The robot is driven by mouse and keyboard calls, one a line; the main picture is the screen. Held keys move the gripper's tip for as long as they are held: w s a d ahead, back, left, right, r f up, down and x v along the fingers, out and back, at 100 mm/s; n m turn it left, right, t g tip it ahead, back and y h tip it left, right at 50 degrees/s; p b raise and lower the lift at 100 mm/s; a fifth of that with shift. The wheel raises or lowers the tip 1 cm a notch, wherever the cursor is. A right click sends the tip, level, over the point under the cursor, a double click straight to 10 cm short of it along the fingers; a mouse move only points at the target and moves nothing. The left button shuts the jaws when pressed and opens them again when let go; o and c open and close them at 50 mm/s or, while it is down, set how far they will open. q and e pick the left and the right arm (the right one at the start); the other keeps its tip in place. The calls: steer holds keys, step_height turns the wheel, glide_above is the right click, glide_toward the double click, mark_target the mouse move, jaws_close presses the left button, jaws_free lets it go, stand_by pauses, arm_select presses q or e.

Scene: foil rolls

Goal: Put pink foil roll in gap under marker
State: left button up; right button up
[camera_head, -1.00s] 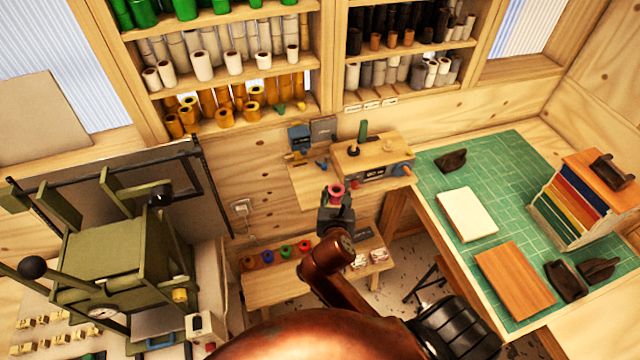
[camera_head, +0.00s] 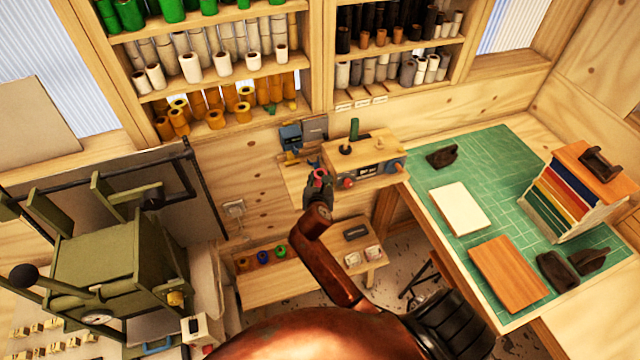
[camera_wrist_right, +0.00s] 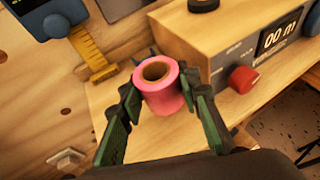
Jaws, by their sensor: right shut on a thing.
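The pink foil roll (camera_wrist_right: 161,96) is held upright between the two fingers of my right gripper (camera_wrist_right: 158,92), its brown core facing the wrist camera. In the head view the roll (camera_head: 320,176) shows small at the tip of my right gripper (camera_head: 319,181), in front of the wooden box with dials. It appears above the small wooden ledge; I cannot tell whether it touches it. Shelves of rolls (camera_head: 215,75) stand at the back, with small green pieces near the gold rolls. I cannot make out for sure which piece is the marker. My left gripper is out of view.
The wooden box (camera_head: 372,160) with a display and red knob is close right of the gripper. A blue device (camera_head: 290,138) hangs on the wall behind. Coloured spools (camera_head: 263,256) sit on a low bench. A green press stands left, a green cutting mat (camera_head: 480,165) right.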

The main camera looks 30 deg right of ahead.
mark_target(320, 183)
step_height(320, 183, down, 3)
steer(key=shift+w+r, duration=0.1)
steer(key=shift+r, duration=0.1)
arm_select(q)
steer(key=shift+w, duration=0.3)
arm_select(e)
steer(key=shift+f, duration=0.3)
steer(key=o, duration=1.2)
steer(key=shift+f, duration=0.15)
steer(key=shift+c, duration=0.2)
steer(key=shift+r, duration=0.2)
steer(key=v, duration=1.2)
steer(key=shift+f, duration=0.15)
